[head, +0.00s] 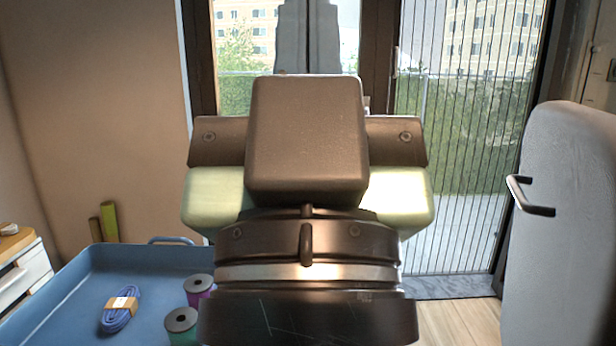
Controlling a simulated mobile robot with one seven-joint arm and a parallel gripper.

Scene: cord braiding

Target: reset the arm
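My gripper (307,170) fills the middle of the head view, close to the camera. It shows as a dark block with a pale green part on each side and a dark round wrist below. I cannot make out fingertips, so whether it is open or shut does not show. I see nothing held in it, though its far side is hidden. A blue tray (75,290) is at the lower left. In it lie a banded bundle of blue cord (118,318), a purple spool (198,289) and a green spool (182,325). My arm hides the tray's right part.
A white drawer unit (24,275) stands at the left edge. Yellow-green upright pieces (109,221) stand behind the tray. A large pale rounded body with a dark handle (530,196) stands close on the right. Glass doors (460,150) are behind; wooden floor (455,322) shows at lower right.

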